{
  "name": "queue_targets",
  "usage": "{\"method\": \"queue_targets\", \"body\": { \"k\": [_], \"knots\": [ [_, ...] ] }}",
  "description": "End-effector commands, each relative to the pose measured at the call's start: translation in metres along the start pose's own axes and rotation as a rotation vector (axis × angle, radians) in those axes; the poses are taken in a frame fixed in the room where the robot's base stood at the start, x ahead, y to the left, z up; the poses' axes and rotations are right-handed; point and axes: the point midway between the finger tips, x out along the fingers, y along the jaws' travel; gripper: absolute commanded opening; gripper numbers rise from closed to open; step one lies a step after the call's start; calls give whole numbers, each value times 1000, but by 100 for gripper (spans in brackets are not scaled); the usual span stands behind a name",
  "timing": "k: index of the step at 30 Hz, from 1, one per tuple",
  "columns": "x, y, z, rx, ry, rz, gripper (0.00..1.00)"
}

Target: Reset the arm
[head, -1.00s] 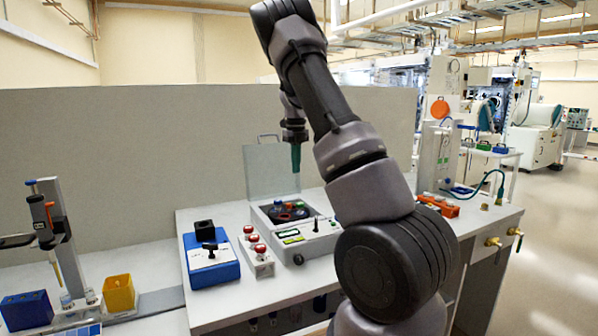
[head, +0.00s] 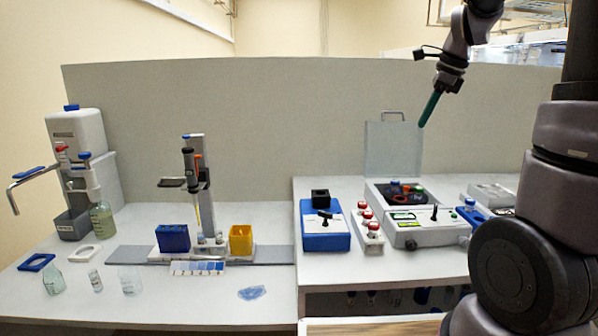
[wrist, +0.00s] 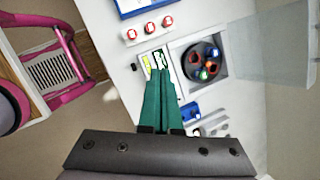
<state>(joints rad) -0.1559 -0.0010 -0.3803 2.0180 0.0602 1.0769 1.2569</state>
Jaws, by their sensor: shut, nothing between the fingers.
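My gripper (head: 424,122) hangs in the air above the right bench in the head view, in front of the partition and right of the raised clear lid (head: 393,150). Its green fingers point down. In the wrist view my gripper (wrist: 160,78) shows its two green fingers together and shut, with nothing between them. Below it is a grey centrifuge (head: 408,238) with an open bowl holding several coloured caps; its rotor (wrist: 203,62) shows in the wrist view. My gripper is apart from everything on the bench.
A blue device (head: 325,236) and a rack of red-capped vials (head: 367,227) stand left of the centrifuge. On the left bench are a pipette stand (head: 197,190), a yellow cup (head: 241,240) and a white dispenser (head: 80,150). A pink chair (wrist: 55,60) shows in the wrist view.

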Motion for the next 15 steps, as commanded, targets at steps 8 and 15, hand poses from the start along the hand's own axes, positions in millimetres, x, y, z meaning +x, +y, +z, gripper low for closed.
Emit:
{"method": "queue_targets", "body": {
  "k": [8, 15],
  "knots": [
    [-64, 104, 19, -765, -33, -160, 0],
    [-82, 182, 18, -1355, 87, -282, 0]
  ]
}}
